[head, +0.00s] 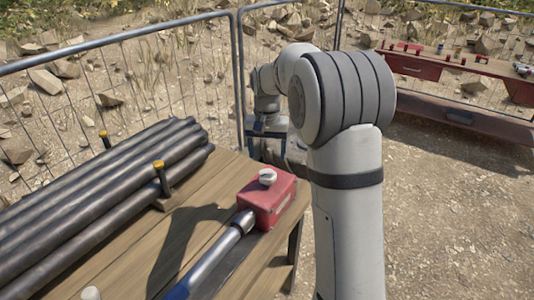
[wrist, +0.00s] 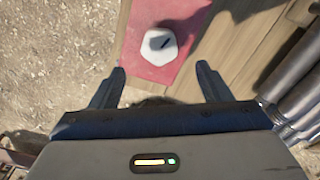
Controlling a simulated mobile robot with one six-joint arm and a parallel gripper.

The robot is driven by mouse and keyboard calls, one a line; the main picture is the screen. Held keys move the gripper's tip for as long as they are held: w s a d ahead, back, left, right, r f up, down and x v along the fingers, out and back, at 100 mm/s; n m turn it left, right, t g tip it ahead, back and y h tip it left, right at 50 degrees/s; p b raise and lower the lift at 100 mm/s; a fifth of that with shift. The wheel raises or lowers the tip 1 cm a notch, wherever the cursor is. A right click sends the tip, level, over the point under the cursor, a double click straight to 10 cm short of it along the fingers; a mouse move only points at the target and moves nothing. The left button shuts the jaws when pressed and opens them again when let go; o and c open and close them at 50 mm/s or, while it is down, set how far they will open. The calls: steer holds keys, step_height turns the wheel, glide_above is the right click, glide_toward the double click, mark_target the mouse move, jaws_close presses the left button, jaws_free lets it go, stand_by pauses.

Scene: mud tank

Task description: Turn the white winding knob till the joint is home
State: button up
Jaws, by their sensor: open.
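The white winding knob (head: 267,176) sits on top of a red box (head: 270,203) at the right end of the wooden bench. In the wrist view the knob (wrist: 159,46) is a white, several-sided cap with a dark slot mark on the red top (wrist: 183,22). A silvery rod with a blue part (head: 212,256) runs up to the red box's front left side; how they join is too small to tell. My gripper (wrist: 162,82) is open and empty, its two fingers pointing toward the knob, which lies ahead of and between them. In the head view the fingers are mostly hidden.
Several dark pipes (head: 100,200) lie on the left of the bench (head: 225,168), held by yellow-capped posts (head: 160,177). A wire fence (head: 170,80) stands behind. A red workbench (head: 412,67) with small items stands at the back right. Gravel ground (head: 450,200) is clear at right.

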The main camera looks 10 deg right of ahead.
mark_target(267, 173)
steer(key=f+b, duration=0.1)
steer(key=b, duration=0.3)
steer(key=shift+w+f, duration=0.1)
steer(key=shift+f, duration=0.05)
steer(key=b, duration=0.3)
steer(key=shift+b, duration=0.35)
steer(key=shift+r+b, duration=0.35)
steer(key=shift+b, duration=0.2)
step_height(267, 173, down, 7)
steer(key=shift+f, duration=0.15)
steer(key=c, duration=1)
steer(key=shift+o, duration=0.2)
